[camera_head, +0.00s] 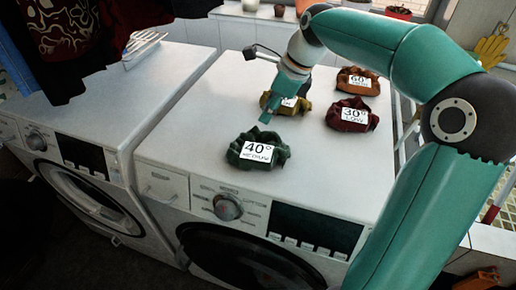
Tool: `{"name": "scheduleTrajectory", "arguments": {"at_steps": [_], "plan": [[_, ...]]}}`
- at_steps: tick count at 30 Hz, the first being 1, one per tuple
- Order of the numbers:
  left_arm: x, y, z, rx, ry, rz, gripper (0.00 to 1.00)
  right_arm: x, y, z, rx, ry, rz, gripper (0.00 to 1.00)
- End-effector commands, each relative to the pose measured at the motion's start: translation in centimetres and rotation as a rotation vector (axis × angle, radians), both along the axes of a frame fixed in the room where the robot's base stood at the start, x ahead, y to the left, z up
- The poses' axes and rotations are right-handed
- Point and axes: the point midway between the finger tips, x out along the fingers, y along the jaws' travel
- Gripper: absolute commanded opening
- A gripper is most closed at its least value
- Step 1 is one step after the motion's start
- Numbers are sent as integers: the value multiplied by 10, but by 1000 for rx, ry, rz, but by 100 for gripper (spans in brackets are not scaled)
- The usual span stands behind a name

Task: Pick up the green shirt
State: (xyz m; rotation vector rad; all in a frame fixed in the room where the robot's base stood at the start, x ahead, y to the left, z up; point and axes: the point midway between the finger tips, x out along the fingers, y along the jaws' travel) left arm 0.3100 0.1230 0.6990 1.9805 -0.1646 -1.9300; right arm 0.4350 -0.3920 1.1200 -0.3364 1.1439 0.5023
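The green shirt (258,150) lies crumpled on top of the right-hand washing machine, near its front edge. It carries a white label reading "40°". My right gripper (269,108) reaches down from the upper right, just behind and above the green shirt. It appears apart from the shirt, in front of a yellow shirt (301,106). The gripper is small and seen from the side, so I cannot tell how far its fingers are apart. My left gripper is not in view.
A dark red shirt (351,115) and an orange shirt (358,81) lie farther right on the same white machine (190,135). Another washing machine (100,110) stands at left, with dark clothes (65,45) hanging above it. The machine top left of the green shirt is clear.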

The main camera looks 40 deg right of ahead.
Motion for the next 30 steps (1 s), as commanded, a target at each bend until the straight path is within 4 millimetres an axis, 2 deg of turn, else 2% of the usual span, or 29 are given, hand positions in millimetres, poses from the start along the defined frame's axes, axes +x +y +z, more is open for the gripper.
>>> {"name": "scheduleTrajectory", "arguments": {"at_steps": [12, 28, 29, 30], "plan": [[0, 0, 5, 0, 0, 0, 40, 13, 5, -46, 1, 2, 0, 24], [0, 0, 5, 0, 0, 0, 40, 14, 5, -50, 0, 0, -1, 24], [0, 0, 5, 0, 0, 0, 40, 14, 5, -50, 0, 0, -1, 22], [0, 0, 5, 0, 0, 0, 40, 14, 5, -50, 0, 0, -1, 16]]}}
